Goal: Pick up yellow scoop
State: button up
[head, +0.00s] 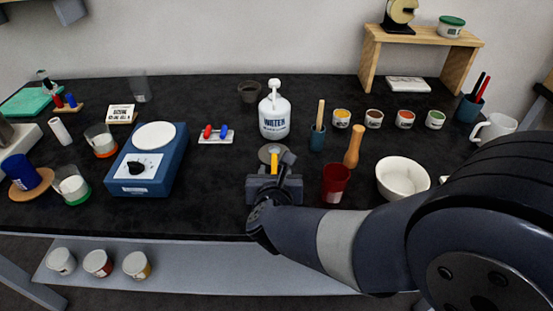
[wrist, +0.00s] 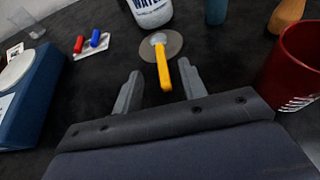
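The yellow scoop (wrist: 162,64) lies on a round grey disc (wrist: 173,46) on the black bench, its yellow handle pointing back toward my gripper. In the head view the scoop's yellow handle (head: 274,163) shows just beyond my gripper (head: 275,170). In the wrist view my gripper (wrist: 159,88) is open, with a finger on either side of the line of the handle. The handle's near end reaches between the fingertips, with a gap on each side. How high the fingers are above the bench is hard to tell.
A white water bottle (head: 275,116) stands just behind the scoop. A red cup (head: 335,184) stands close on the right, with a wooden pestle (head: 353,147) and white mortar (head: 402,178) beyond. A blue hotplate (head: 148,165) is on the left. Bare bench lies between hotplate and gripper.

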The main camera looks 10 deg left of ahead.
aim_at(274, 159)
jog(key=x, duration=0.4)
jog(key=shift+w+f, duration=0.2)
jog(key=shift+f+x, duration=0.25)
jog(key=shift+x, duration=2.25)
jog(key=shift+s+a, duration=0.15)
jog(key=shift+a, duration=0.05)
grip_shut()
